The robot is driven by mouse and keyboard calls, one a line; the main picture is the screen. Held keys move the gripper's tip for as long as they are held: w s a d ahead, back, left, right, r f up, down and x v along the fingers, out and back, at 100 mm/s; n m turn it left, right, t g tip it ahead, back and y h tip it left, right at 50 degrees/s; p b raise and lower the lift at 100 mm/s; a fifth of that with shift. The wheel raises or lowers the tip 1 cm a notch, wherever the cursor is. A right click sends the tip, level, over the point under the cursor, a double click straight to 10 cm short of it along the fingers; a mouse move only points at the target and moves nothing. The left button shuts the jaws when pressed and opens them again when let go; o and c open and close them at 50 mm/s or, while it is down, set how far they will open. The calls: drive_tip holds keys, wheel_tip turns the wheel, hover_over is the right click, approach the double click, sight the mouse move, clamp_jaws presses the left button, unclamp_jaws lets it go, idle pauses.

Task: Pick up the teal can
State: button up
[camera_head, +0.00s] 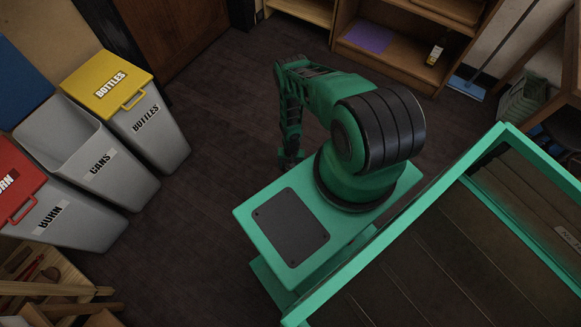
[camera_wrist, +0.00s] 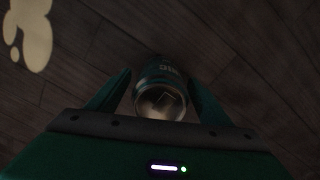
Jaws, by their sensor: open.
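The teal can (camera_wrist: 161,92) shows in the wrist view, on or just above the dark plank floor, with its pale metal end facing the camera. My gripper (camera_wrist: 160,82) is open, with one green finger on each side of the can. I cannot tell whether either finger touches it. In the head view my gripper (camera_head: 290,160) hangs low near the floor beside my green base, and the can is not visible there.
Bins stand at the left: a yellow-lidded bottles bin (camera_head: 130,105), an open grey cans bin (camera_head: 95,160) and a red-lidded burn bin (camera_head: 45,205). A wooden shelf (camera_head: 390,65) stands at the back. The dark floor (camera_head: 215,75) between is clear.

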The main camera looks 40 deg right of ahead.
drive_tip(key=c, duration=1.1)
drive_tip(key=shift+r, duration=0.1)
